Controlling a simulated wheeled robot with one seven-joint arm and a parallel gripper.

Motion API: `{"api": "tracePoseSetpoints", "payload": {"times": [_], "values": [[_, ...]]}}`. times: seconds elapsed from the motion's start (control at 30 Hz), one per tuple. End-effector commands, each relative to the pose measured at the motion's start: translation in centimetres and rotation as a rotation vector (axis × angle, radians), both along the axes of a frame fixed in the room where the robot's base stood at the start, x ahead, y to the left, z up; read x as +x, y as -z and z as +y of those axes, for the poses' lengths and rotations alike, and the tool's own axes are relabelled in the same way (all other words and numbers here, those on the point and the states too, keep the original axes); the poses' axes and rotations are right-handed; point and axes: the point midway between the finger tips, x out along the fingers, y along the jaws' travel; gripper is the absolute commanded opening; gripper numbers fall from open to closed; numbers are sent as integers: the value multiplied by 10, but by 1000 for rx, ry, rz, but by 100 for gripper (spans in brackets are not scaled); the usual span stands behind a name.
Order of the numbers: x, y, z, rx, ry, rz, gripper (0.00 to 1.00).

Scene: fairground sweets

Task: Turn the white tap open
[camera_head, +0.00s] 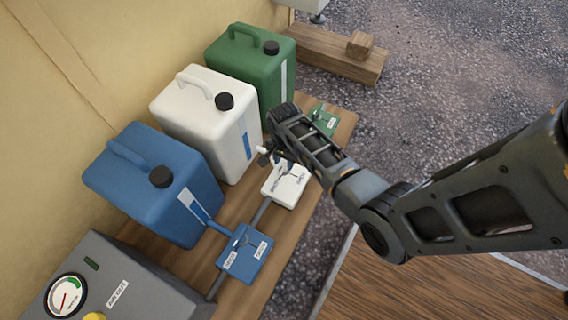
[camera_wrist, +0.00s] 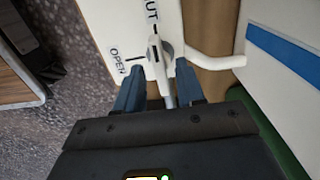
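The white tap (camera_head: 286,193) is a white block with a lever and labels, low in front of the white canister (camera_head: 185,107). In the wrist view its white plate (camera_wrist: 108,25) reads "OPEN" at the left and "...UT" near the top. A grey lever (camera_wrist: 168,90) runs from its pivot down towards my gripper. My gripper (camera_wrist: 160,70) is at the tap with its two blue fingers apart, one on each side of the lever. The lever is closer to the right finger; I cannot tell whether they touch. In the head view my gripper (camera_head: 274,156) partly hides the tap.
A blue canister (camera_head: 140,190) with a blue tap (camera_head: 245,252) stands nearer, and a green canister (camera_head: 238,65) with a green tap (camera_head: 323,121) farther. A grey gauge box (camera_head: 110,285) is at the lower left. Gravel lies open to the right.

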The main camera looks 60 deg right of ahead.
Motion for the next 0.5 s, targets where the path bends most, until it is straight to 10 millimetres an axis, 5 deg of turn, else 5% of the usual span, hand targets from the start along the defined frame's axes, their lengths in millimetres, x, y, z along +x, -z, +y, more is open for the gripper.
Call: {"api": "tracePoseSetpoints", "payload": {"times": [0.37, 0.5], "values": [[0, 9, 0, -1, -1, -1, 38], [0, 9, 0, -1, -1, -1, 28]]}}
